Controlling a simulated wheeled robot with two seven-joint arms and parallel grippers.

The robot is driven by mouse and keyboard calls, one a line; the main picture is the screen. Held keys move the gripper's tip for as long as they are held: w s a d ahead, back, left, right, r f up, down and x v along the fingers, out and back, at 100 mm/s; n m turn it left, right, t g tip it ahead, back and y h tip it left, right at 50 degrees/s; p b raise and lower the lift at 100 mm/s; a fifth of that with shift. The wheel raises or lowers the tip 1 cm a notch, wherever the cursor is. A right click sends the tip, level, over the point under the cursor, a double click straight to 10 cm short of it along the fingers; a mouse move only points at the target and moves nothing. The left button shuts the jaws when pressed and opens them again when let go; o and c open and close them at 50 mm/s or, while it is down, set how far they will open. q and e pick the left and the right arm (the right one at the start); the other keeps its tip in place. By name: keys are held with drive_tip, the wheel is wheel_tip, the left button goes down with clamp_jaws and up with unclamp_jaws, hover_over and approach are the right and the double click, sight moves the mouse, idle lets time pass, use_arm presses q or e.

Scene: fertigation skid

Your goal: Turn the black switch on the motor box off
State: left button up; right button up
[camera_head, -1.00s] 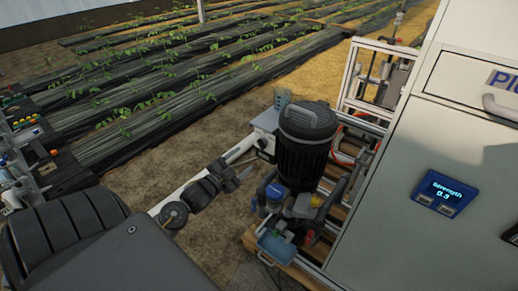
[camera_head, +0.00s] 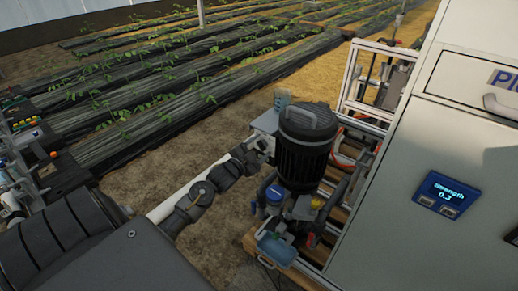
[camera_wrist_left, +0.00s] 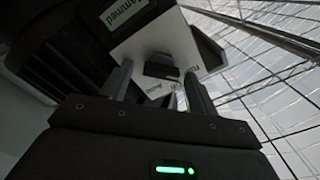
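The white motor box (camera_head: 267,120) is on the left side of the black ribbed motor (camera_head: 303,150). My left gripper (camera_head: 258,147) is at the near left face of the box, and the switch cannot be made out there in the head view. In the left wrist view the white box (camera_wrist_left: 142,42) fills the upper middle, and the black switch (camera_wrist_left: 160,67) shows on it. The left gripper's two fingers (camera_wrist_left: 160,84) stand apart on either side of the switch with a gap between them. Whether they touch the box is unclear. My right gripper is in neither view.
Blue-capped fittings (camera_head: 275,194) and a blue tray (camera_head: 277,249) sit below the motor. A grey cabinet (camera_head: 405,200) with a "Strength 0.3" display (camera_head: 446,193) stands on the right. Bare soil lies to the left of the skid.

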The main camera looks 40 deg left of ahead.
use_arm(q)
drive_tip(key=c, duration=1)
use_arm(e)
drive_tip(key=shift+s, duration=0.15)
